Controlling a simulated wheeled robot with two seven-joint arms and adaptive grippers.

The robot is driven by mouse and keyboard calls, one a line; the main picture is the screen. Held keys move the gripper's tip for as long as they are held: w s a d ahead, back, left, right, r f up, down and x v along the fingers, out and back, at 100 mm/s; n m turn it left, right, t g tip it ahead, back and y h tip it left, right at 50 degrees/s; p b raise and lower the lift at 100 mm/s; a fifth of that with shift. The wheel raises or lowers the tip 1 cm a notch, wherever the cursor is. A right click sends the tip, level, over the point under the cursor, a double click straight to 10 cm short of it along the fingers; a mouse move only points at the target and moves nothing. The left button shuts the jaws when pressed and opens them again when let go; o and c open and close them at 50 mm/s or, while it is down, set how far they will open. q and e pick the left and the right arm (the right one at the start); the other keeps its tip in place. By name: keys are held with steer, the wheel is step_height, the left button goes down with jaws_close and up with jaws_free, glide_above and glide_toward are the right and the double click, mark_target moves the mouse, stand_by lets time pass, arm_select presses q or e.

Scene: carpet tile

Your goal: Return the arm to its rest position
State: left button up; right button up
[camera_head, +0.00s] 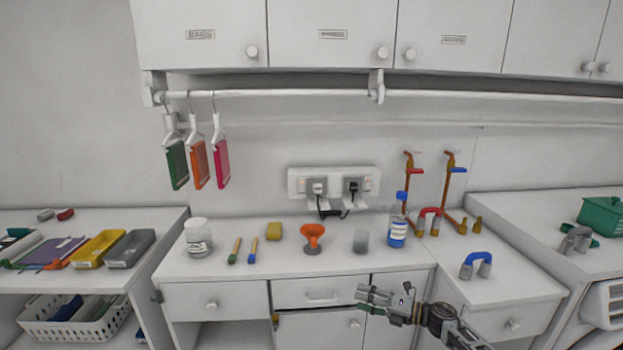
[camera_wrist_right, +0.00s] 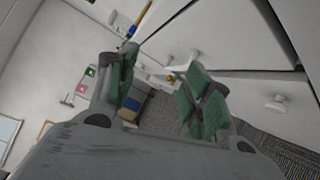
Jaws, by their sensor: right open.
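My right gripper (camera_head: 372,299) comes in from the lower right in the head view. It is in front of the drawers of the middle counter, below the countertop edge. It is open, with nothing between its fingers. In the right wrist view, its two green-padded fingers (camera_wrist_right: 158,95) stand apart, with cabinet fronts and the floor behind them. My left gripper and arm are not in view.
A blue-handled piece (camera_head: 476,264) stands on the right counter. Drawer handles (camera_head: 322,296) stick out near the gripper.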

steer(key=s+d+f+m+t+h, duration=0.25)
steer(key=f+m, duration=0.35)
steer(key=f, duration=0.4)
steer(key=s+d+f+m+t+h, duration=0.1)
steer(key=s+d+f+m+h, duration=0.25)
steer(key=f+m, duration=0.45)
steer(key=s+d+f+m+t+h, duration=0.1)
steer(key=s+d+f+m+h, duration=0.25)
steer(key=f, duration=0.85)
steer(key=s+d+f+m+g+h, duration=0.35)
steer(key=s+f+m, duration=0.35)
steer(key=s+f, duration=0.75)
steer(key=s+f+m+g, duration=0.2)
steer(key=s+f, duration=0.2)
steer(key=s, duration=0.8)
steer(key=s+f+m+g+h, duration=0.1)
steer(key=s+f+m+g, duration=0.2)
steer(key=s, duration=0.9)
steer(key=s+a+f+m+g+h, duration=0.1)
steer(key=s+f+m+g, duration=0.1)
steer(key=s+f, duration=0.5)
steer(key=s, duration=0.5)
steer(key=shift+s+g, duration=0.35)
steer(key=shift+g, duration=0.05)
